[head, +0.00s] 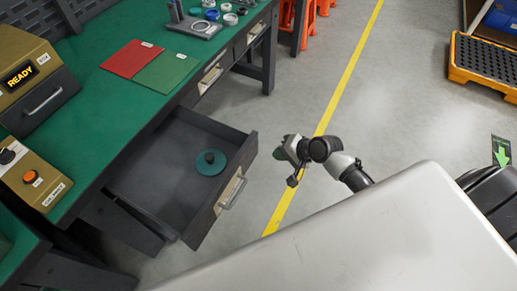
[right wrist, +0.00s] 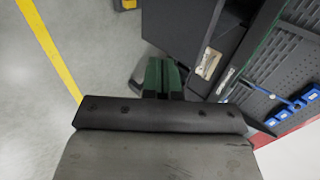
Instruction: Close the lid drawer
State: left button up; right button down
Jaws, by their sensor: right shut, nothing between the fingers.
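The lid drawer (head: 150,185) under the green workbench is pulled well out in the head view. A round teal lid with a dark knob (head: 210,163) lies inside it, towards the front. The drawer front carries a metal handle (head: 232,192) and a pale label. My right gripper (head: 280,154) is to the right of the drawer front, apart from it, above the floor. Its green fingers (right wrist: 163,76) are shut and empty in the right wrist view. A dark panel and a pale label plate show beyond the fingers there. My left gripper is not in view.
The green workbench (head: 110,88) holds red and green mats (head: 150,66), a READY box (head: 30,80) and a control box (head: 33,175). Other closed drawers sit further along. Open floor with a yellow line (head: 345,80) lies right of the drawer.

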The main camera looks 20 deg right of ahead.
aim_at(252, 150)
jog(key=w+a+f, duration=0.2)
jog(key=w, duration=0.1)
jog(key=w+a+f, duration=0.1)
jog(key=w, duration=0.1)
jog(key=shift+w+a+f, duration=0.15)
jog(key=shift+a, duration=0.25)
jog(key=shift+w+a, duration=0.3)
jog(key=shift+w, duration=0.05)
